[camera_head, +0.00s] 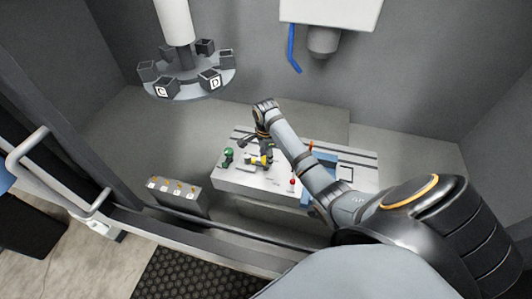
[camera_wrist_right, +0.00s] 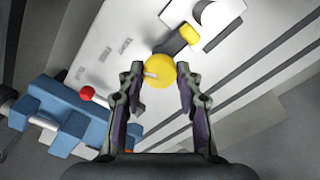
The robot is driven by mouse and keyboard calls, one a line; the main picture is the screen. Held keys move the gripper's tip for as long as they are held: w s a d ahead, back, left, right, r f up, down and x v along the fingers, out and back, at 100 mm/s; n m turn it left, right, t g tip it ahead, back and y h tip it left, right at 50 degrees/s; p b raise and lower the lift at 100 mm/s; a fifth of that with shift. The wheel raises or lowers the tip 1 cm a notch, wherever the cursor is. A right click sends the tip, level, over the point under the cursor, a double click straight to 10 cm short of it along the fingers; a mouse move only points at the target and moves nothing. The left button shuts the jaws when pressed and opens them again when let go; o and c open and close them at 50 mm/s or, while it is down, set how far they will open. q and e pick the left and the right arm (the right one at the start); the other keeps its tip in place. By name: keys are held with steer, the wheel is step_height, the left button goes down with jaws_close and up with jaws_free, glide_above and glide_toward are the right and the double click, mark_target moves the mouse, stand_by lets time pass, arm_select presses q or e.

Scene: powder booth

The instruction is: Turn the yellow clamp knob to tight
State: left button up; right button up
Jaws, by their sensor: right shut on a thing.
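The yellow clamp knob (camera_wrist_right: 160,73) is round, with a short pale bar across its left part in the right wrist view. My right gripper (camera_wrist_right: 160,70) has one fingertip on each side of the knob and is shut on it. In the head view the right gripper (camera_head: 257,147) reaches down over the white bench fixture (camera_head: 232,181), next to small yellow parts. From that view I cannot tell the knob's turn position. My left gripper is not in view.
A green-topped part (camera_head: 228,153) stands left of the gripper. A round carousel (camera_head: 187,80) with lettered boxes hangs at upper left. A grey box (camera_head: 177,195) with orange-topped parts stands at lower left.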

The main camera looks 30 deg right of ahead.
steer(key=o, duration=1.2)
steer(key=shift+c, duration=0.2)
step_height(320, 180, up, 8)
steer(key=shift+f, duration=0.2)
